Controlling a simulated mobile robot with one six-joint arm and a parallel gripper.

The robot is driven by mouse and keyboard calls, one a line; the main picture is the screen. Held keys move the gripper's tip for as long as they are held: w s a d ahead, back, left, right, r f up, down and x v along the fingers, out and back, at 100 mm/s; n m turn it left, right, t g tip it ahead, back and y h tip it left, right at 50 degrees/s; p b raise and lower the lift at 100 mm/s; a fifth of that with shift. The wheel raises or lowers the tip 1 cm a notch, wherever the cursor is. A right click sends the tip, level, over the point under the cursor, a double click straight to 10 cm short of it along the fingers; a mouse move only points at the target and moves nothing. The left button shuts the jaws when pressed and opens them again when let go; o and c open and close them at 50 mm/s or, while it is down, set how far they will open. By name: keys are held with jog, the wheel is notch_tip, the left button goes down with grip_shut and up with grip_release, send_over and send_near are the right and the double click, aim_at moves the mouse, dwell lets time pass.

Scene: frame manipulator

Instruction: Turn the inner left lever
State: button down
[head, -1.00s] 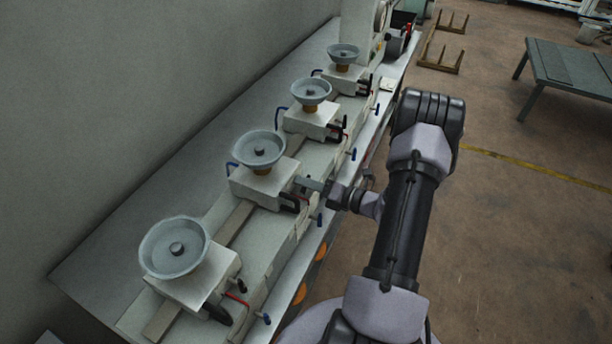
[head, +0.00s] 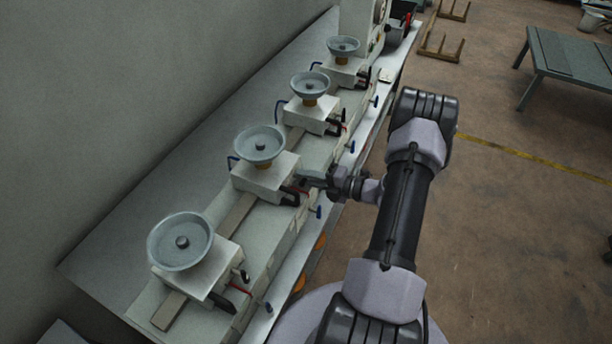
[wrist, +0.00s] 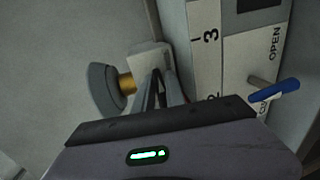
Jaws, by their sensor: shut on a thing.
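Four similar white blocks with grey dishes stand in a row on the long bench. The second block from the front (head: 265,178) has a black lever (head: 290,197) with a red part on its right side. My gripper (head: 309,183) is at that side, right by the lever. In the wrist view my gripper's fingers (wrist: 163,92) are close together against a white block (wrist: 149,57) with a grey dish on a brass neck. My gripper is shut on the lever; the held part is mostly hidden between the fingers.
A blue handle (wrist: 276,90) beside an OPEN label is right of the fingers in the wrist view. Neighbouring blocks, front (head: 199,268) and behind (head: 312,115), have similar levers. Small blue handles line the bench's right edge. The floor to the right is open, with a table (head: 565,55) beyond.

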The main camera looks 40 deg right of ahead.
dwell(0.4)
jog(key=c, duration=1.4)
grip_release()
jog(key=shift+s, duration=0.1)
jog(key=v, duration=1.7)
jog(key=shift+s+r+p, duration=0.1)
jog(key=shift+p, duration=0.2)
